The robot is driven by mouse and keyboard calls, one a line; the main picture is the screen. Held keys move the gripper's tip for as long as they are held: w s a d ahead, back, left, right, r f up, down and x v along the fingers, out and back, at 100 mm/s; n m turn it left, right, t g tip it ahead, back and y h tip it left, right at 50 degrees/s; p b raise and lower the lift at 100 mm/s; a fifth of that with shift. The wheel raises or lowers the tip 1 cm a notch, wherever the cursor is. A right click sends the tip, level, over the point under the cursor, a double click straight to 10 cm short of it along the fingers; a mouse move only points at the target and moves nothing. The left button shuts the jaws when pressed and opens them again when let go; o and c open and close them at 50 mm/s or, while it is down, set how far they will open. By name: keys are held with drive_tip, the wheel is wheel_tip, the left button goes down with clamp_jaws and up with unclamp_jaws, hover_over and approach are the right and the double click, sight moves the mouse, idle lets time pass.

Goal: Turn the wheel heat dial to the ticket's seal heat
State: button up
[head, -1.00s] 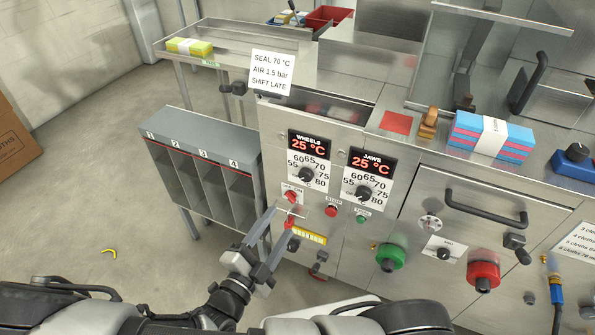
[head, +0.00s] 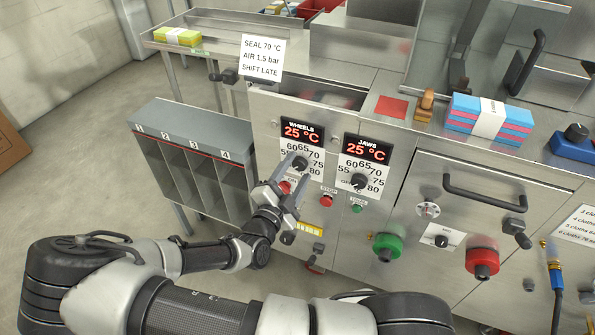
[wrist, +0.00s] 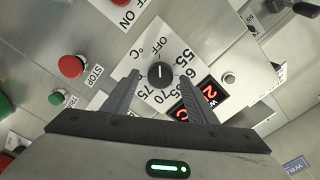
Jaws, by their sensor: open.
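The wheel heat dial (head: 300,163) is a black knob on a white scale marked 55 to 80, under a red display (head: 304,132) reading WHEELS 25 °C. In the wrist view the knob (wrist: 161,72) lies ahead of and between my fingertips, with a visible gap on each side. Its pale mark seems to point to the OFF side, away from the numbers. My gripper (head: 289,178) is open and empty in front of the dial, hiding the scale's lower left. The white ticket (head: 262,58) reads SEAL 70 °C, AIR 1.5 bar, SHIFT LATE.
The similar JAWS dial (head: 359,181) sits just right, its display also 25 °C. A red button (head: 285,187) is close below the wheel dial, and a red STOP button (head: 326,200) lower right. A numbered grey rack (head: 190,130) stands left of the panel.

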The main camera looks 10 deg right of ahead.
drive_tip(key=shift+w+d, duration=0.35)
drive_tip(key=shift+w, duration=0.15)
drive_tip(key=c, duration=1.1)
drive_tip(key=shift+r+m+p, duration=0.1)
drive_tip(key=shift+m+p, duration=0.2)
drive_tip(key=shift+p, duration=0.1)
